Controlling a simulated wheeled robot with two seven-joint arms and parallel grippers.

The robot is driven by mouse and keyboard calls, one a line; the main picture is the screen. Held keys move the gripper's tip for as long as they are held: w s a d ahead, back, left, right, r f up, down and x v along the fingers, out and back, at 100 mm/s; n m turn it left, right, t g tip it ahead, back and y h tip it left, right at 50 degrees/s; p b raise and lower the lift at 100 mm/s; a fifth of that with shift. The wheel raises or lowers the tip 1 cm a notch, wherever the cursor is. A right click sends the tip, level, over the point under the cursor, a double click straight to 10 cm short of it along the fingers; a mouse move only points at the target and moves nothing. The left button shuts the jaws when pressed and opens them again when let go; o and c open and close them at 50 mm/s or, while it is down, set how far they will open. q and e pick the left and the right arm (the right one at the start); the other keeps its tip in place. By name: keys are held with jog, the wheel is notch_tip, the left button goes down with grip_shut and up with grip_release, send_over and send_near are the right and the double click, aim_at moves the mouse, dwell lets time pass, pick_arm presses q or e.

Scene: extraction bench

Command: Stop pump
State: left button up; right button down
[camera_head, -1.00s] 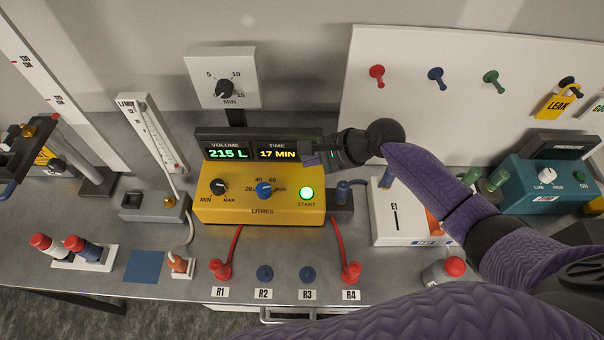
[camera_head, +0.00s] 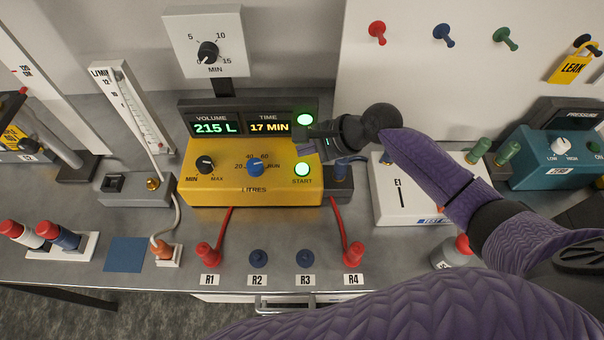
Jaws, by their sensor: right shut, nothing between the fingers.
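The yellow pump (camera_head: 225,186) stands on the bench with a dark display panel (camera_head: 187,131) above it, reading 215 L and 17 MIN. Its START button (camera_head: 302,169) glows green. A round green lamp (camera_head: 305,119) is lit at the right end of the panel. The pump's blue litres knob (camera_head: 255,167) and black min-max knob (camera_head: 205,165) face me. My right gripper (camera_head: 306,148) is shut and empty, appearing just above the START button in the picture; I cannot tell whether it touches anything. My left gripper is not in view.
A minute dial (camera_head: 208,52) stands behind the pump. Red leads run down to posts R1 (camera_head: 208,255) and R4 (camera_head: 353,255). A flow meter (camera_head: 130,110) stands left, a white E1 box (camera_head: 400,205) right.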

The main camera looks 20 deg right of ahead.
aim_at(306, 168)
notch_tip(306, 168, down, 3)
jog(key=shift+r+b, duration=0.2)
jog(key=shift+b, duration=0.25)
jog(key=shift+f, duration=0.25)
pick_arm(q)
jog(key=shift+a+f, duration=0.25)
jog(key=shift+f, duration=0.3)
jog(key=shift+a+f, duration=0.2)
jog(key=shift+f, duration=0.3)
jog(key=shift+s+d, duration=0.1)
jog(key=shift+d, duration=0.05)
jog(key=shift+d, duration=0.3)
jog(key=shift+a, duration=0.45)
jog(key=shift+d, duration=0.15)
